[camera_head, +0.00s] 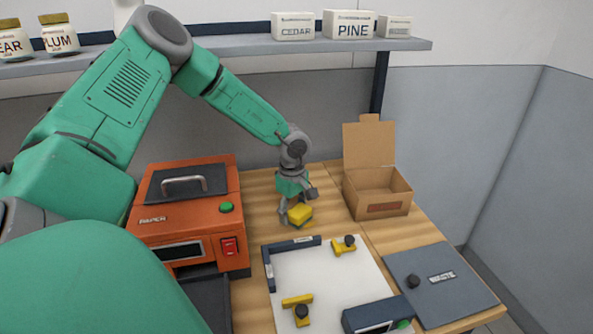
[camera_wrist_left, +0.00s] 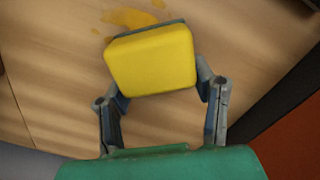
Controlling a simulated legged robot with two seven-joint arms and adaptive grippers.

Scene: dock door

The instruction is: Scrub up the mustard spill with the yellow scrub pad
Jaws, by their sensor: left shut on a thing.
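The yellow scrub pad (camera_head: 300,214) is held between the fingers of my left gripper (camera_head: 297,205), over the wooden bench top behind the white board. In the left wrist view the yellow scrub pad (camera_wrist_left: 151,60) fills the space between the two fingers of my left gripper (camera_wrist_left: 155,85). The mustard spill (camera_wrist_left: 130,18) shows there as orange-yellow smears on the wood just beyond the pad, partly hidden by it. I cannot tell whether the pad touches the wood. The spill is not clear in the head view. My right gripper is not in view.
An orange machine (camera_head: 190,215) with a handled lid stands left of the pad. An open cardboard box (camera_head: 378,192) stands to the right. A white board (camera_head: 325,280) with yellow clamps lies in front, beside a grey panel (camera_head: 440,281). A shelf (camera_head: 240,45) runs above.

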